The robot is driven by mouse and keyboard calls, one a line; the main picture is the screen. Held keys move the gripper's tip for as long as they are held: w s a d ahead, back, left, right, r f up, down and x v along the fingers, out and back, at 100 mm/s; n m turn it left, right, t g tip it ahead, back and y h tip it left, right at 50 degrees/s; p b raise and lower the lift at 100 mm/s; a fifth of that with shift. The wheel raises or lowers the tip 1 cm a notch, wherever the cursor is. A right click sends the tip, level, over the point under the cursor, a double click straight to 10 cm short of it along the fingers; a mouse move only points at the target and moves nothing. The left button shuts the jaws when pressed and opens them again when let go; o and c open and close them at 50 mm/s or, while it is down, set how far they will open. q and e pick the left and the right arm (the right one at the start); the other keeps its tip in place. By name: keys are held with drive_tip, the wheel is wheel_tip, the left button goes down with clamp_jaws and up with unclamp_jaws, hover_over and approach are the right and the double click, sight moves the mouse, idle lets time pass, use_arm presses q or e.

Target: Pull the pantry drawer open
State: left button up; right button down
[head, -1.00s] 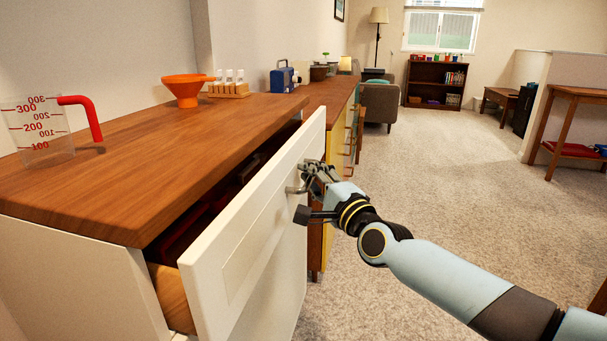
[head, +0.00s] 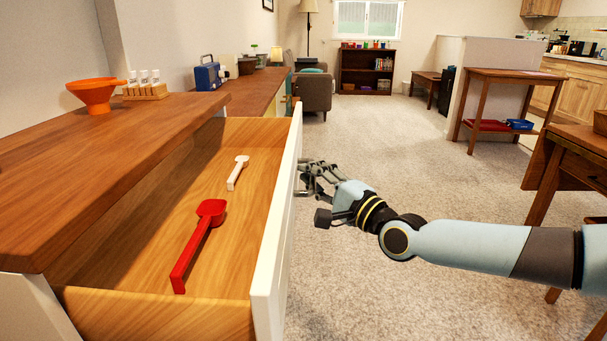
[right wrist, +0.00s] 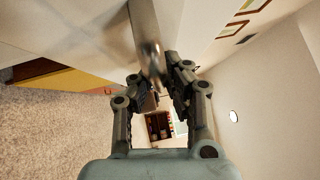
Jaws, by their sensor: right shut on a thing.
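The pantry drawer (head: 145,235) stands well out from under the wooden counter, and its wooden inside shows in the head view. Its white front panel (head: 277,225) faces right. A red scoop (head: 201,238) and a smaller white scoop (head: 237,172) lie inside. My right gripper (head: 308,181) is at the outer face of the panel, shut on the drawer handle. In the right wrist view the metal handle (right wrist: 147,40) runs between the fingers (right wrist: 163,88). In the head view the handle is mostly hidden by the gripper. My left gripper is not in view.
On the counter (head: 120,128) stand an orange funnel (head: 96,94), a small rack of vials (head: 146,86) and a blue box-like object (head: 206,76). Open carpet (head: 400,160) lies to the right. A wooden side table (head: 505,78) stands farther off.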

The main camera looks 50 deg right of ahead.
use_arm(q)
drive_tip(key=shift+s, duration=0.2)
use_arm(e)
drive_tip(key=shift+s+f, duration=0.15)
drive_tip(key=shift+f, duration=0.2)
drive_tip(key=c, duration=1.4)
unclamp_jaws()
drive_tip(key=shift+r, duration=0.1)
drive_tip(key=shift+o, duration=0.2)
drive_tip(key=shift+r, duration=0.1)
drive_tip(key=s+a+f, duration=0.1)
drive_tip(key=s, duration=1)
drive_tip(key=shift+s+f, duration=0.3)
drive_tip(key=shift+s, duration=0.05)
